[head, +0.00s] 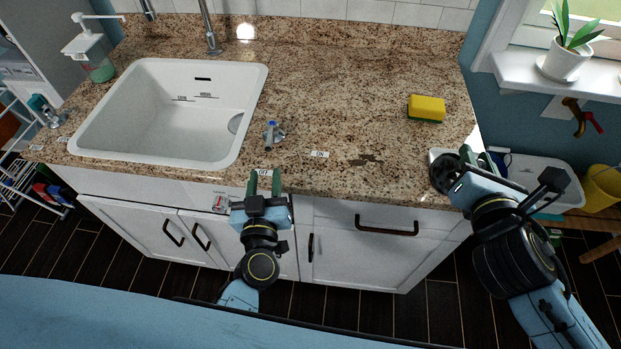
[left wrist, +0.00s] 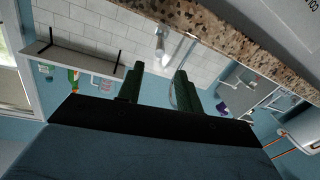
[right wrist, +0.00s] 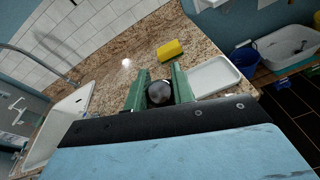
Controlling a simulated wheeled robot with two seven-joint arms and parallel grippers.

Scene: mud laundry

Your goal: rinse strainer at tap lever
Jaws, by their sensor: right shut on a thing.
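The strainer (head: 443,174) is a dark round piece at the counter's right front corner. My right gripper (head: 467,165) is shut on it; in the right wrist view the strainer (right wrist: 158,93) sits between the green fingers. The tap lever (head: 271,134), with a blue handle on a metal base, stands on the counter right of the sink. My left gripper (head: 264,182) is open and empty at the counter's front edge, below the lever. The white sink (head: 150,135) is at left, with the chrome tap (head: 209,35) behind it.
A white tray (right wrist: 213,76) lies beside the strainer. A yellow-green sponge (head: 426,108) sits farther back. A soap dispenser (head: 95,60) and a teal-handled valve (head: 45,110) are left of the sink. A small label (head: 319,154) lies right of the lever. The middle counter is mostly clear.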

